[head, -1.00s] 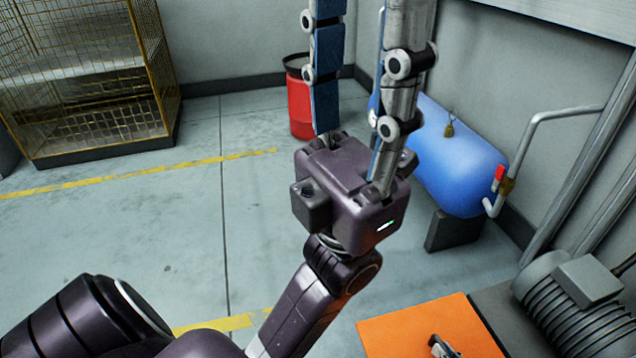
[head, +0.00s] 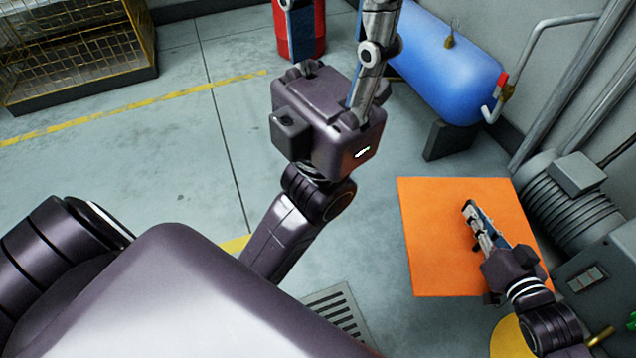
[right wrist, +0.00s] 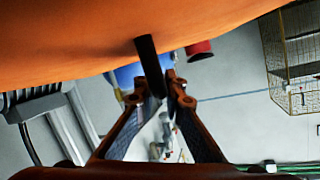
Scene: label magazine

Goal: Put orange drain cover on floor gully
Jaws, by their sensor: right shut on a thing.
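The orange drain cover (head: 430,250) is a flat square plate at the right of the head view, above the floor. My right gripper (head: 468,212) lies over its top face and is shut on its handle, a dark bar (right wrist: 149,65) between the fingers in the right wrist view. There the cover (right wrist: 70,40) fills the top. The floor gully, a slotted grey grate (head: 335,308), shows at the bottom of the head view, left of the cover and partly hidden by my body. My left gripper (head: 338,30) is raised with fingers apart and looks empty; its tips are cut off.
A grey motor unit (head: 570,215) stands close to the right of the cover. A blue tank (head: 445,65) and a red drum (head: 308,30) stand behind. A yellow disc (head: 507,340) is at the bottom right. Open floor (head: 190,190) lies at left.

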